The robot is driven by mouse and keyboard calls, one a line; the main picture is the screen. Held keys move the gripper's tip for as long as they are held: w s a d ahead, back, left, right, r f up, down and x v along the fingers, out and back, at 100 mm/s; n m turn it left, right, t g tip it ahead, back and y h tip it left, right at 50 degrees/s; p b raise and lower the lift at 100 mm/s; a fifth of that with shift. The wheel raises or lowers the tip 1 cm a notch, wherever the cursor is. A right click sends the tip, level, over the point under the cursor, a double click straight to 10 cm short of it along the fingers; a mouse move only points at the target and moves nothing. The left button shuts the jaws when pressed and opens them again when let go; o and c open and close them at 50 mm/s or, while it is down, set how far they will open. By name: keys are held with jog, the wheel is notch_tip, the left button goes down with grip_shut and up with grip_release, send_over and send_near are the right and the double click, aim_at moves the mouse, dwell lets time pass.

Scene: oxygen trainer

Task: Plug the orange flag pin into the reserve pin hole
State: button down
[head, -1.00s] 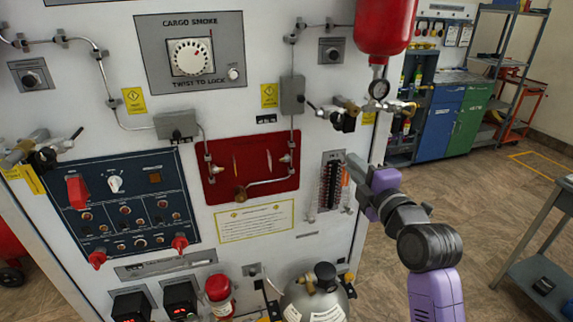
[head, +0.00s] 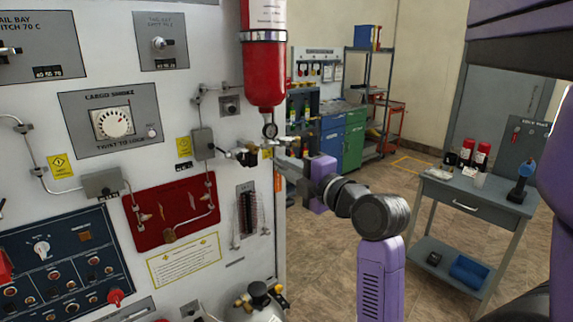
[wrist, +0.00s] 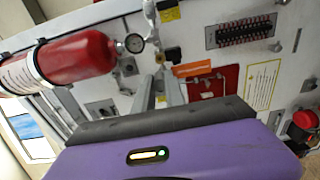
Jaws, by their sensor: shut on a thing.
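My gripper (head: 284,171) is shut on the orange flag pin and holds it off the panel's right edge. The orange flag (head: 278,182) hangs below the fingertips in the head view. In the wrist view the flag (wrist: 192,68) shows just beyond my two fingers (wrist: 166,90); the pin's shaft is not clear. A dark slotted strip (head: 249,210) on the white panel lies left of and below the flag, apart from it. It also shows in the wrist view (wrist: 240,32). I cannot tell which opening is the reserve pin hole.
A red bottle (head: 265,75) with a gauge (head: 270,131) and valve hangs above and left of my gripper. A red recess plate (head: 172,210) with pipes is on the panel. A grey bench (head: 470,200) stands at right. Floor between is clear.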

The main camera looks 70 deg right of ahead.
jog(key=shift+s, duration=0.1)
jog(key=shift+b+x, duration=0.45)
jog(key=shift+x, duration=2.55)
jog(key=shift+b+x, duration=0.6)
jog(key=shift+x, duration=1.35)
dwell(0.5)
jog(key=c, duration=1.3)
grip_release()
jog(key=shift+b+v, duration=0.85)
jog(key=shift+v, duration=3.05)
